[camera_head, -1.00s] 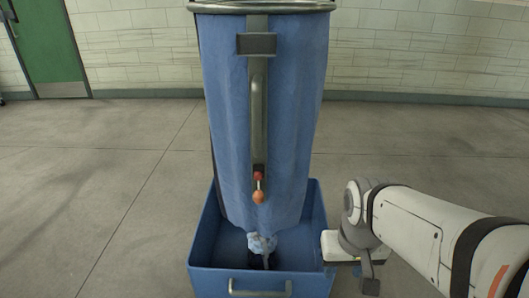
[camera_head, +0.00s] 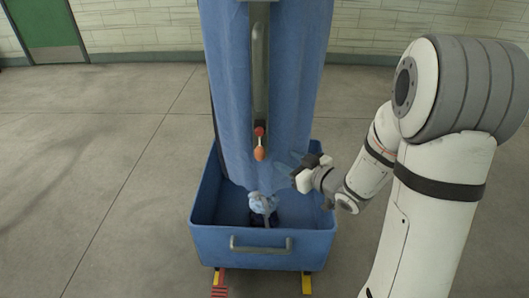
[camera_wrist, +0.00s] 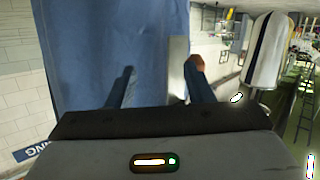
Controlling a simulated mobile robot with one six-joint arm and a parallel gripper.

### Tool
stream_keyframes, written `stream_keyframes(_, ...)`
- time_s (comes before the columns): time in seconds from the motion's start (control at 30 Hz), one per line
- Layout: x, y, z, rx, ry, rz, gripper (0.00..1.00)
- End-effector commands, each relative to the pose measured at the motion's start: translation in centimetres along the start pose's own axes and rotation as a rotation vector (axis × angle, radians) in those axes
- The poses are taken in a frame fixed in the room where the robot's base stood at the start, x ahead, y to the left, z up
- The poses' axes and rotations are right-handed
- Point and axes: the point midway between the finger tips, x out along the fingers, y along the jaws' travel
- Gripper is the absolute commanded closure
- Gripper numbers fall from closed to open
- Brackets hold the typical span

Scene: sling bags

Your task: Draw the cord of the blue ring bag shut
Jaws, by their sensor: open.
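The blue bag (camera_head: 225,80) hangs in front of me, its gathered, tied lower end (camera_head: 263,203) down inside the blue tub. A grey strap or bar (camera_head: 260,70) runs down its front, with a red bead (camera_head: 259,132) and an orange bead (camera_head: 260,154) at the bottom. My gripper (camera_head: 291,163) is open and empty, just right of the beads. In the wrist view the bag (camera_wrist: 90,50) shows behind my open fingers (camera_wrist: 160,88), and an orange-red piece (camera_wrist: 198,62) shows by the right finger. The bag's ring is out of view.
The blue tub (camera_head: 207,215) stands under the bag, with a grey handle (camera_head: 261,247) on its front wall and its rim close below my gripper. The concrete floor (camera_head: 130,190) to the left is clear. A green door (camera_head: 50,25) and block wall are behind.

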Motion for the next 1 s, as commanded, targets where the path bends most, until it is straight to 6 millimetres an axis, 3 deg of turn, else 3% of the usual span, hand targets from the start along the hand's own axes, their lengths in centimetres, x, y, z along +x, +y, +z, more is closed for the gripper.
stream_keyframes(0.13,0.0,-2.2,-0.2,0.047,0.142,-0.129,0.53)
stream_keyframes(0.37,0.2,-3.5,-0.8,0.076,0.227,-0.202,0.53)
stream_keyframes(0.73,5.5,-4.5,-2.1,0.073,0.228,-0.201,0.53)
stream_keyframes(1.0,7.0,-4.7,-2.6,0.075,0.227,-0.197,0.53)
